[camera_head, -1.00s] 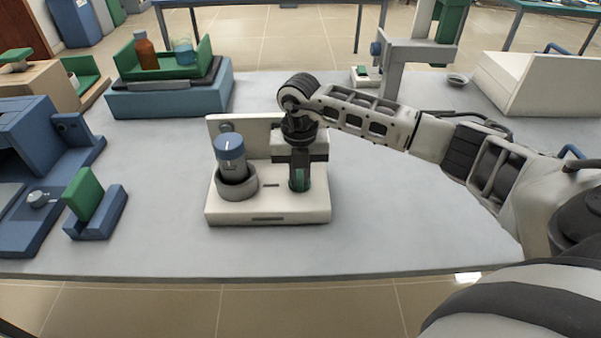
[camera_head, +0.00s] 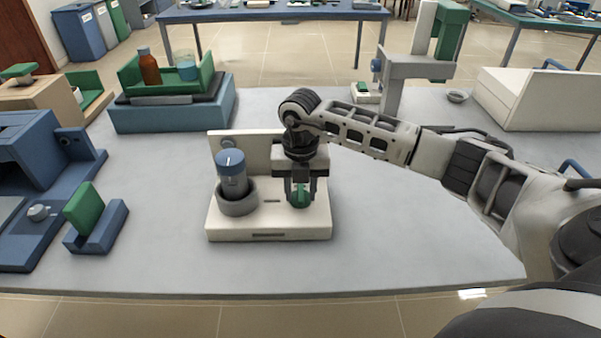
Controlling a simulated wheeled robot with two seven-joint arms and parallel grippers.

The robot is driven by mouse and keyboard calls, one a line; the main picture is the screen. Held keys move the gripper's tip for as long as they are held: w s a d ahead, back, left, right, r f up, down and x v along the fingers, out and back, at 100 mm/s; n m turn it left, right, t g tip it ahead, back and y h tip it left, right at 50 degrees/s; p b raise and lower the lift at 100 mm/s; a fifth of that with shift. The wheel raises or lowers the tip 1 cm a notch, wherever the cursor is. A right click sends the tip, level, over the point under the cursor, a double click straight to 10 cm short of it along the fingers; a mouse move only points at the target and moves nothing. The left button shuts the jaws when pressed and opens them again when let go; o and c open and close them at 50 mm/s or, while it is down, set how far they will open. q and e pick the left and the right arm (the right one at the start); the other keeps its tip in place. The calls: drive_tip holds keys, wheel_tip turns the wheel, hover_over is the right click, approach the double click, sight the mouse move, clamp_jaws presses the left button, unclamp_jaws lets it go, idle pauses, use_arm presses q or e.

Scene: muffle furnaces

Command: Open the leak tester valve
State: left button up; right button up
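The leak tester is a white bench unit (camera_head: 268,235) near the front middle of the table. A grey cylinder with a blue cap (camera_head: 231,168) stands upright in a grey round cup (camera_head: 237,204) at its left. A green valve knob (camera_head: 300,194) sits at its right and is partly hidden by my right gripper. My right gripper (camera_head: 300,200) points down over the knob, with its fingers apart on either side and the green showing between them. Contact with the knob cannot be made out. My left gripper is not in view.
A blue stand with a green block (camera_head: 85,208) and a blue furnace-like unit (camera_head: 40,170) are at the left. A blue box with a green tray (camera_head: 172,113) stands behind. The table (camera_head: 420,240) is clear right of the tester.

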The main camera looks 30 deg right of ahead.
sight(301, 195)
wheel_tip(301, 195, up, 16)
drive_tip(key=b, duration=0.1)
drive_tip(key=shift+f, duration=0.1)
idle(0.7)
